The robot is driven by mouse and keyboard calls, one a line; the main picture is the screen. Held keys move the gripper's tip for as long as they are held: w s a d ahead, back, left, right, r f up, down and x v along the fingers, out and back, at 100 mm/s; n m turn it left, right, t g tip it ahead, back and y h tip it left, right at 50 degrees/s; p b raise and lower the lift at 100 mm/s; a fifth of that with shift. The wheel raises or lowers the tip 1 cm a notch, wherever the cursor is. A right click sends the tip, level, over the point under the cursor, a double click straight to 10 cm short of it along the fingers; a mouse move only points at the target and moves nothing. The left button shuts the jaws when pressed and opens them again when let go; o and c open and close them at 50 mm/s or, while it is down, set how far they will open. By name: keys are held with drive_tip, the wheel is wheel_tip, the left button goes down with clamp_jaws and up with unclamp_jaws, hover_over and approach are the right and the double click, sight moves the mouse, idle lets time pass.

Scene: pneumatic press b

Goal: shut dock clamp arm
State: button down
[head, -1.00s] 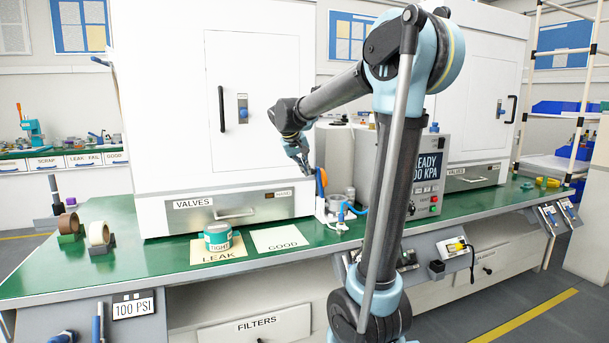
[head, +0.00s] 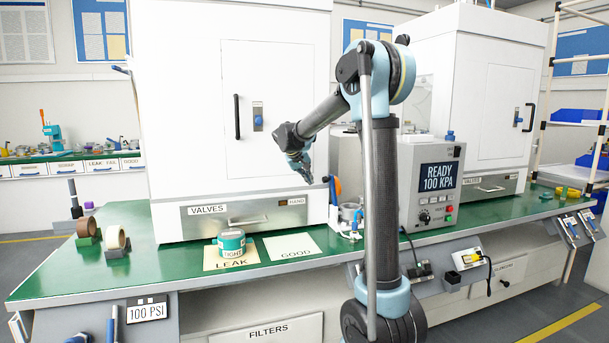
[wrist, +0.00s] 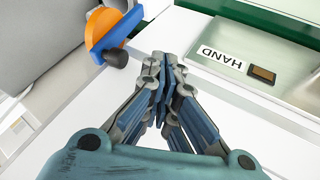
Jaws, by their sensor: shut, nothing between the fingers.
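The dock clamp arm (head: 337,188) is a small orange and blue part standing upright at the white dock (head: 345,228), by the right front corner of the left white cabinet. The wrist view shows its orange body (wrist: 100,28), a blue bar and a black knob (wrist: 116,57), up and left of my fingertips. My gripper (head: 308,178) is shut and empty, just left of the clamp arm in the head view. In the wrist view the closed fingertips (wrist: 163,62) are apart from the knob. The dock's lower part is partly hidden by my arm in the head view.
The left cabinet (head: 185,120) has a VALVES drawer (head: 235,216) below its door. The grey READY 100 KPA unit (head: 436,185) stands right of the dock. A teal tin (head: 231,243) sits on the LEAK card; the GOOD card (head: 292,247) is bare.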

drive_tip(key=shift+w+d+f, duration=0.25)
drive_tip(key=shift+w+d, duration=0.15)
drive_tip(key=shift+d, duration=0.4)
drive_tip(key=shift+w+d+f, duration=0.25)
drive_tip(key=shift+w+d, duration=0.15)
drive_tip(key=shift+d, duration=0.45)
drive_tip(key=shift+w+d+f, duration=0.25)
drive_tip(key=shift+w+d, duration=0.15)
drive_tip(key=shift+d, duration=0.4)
drive_tip(key=shift+a, duration=0.1)
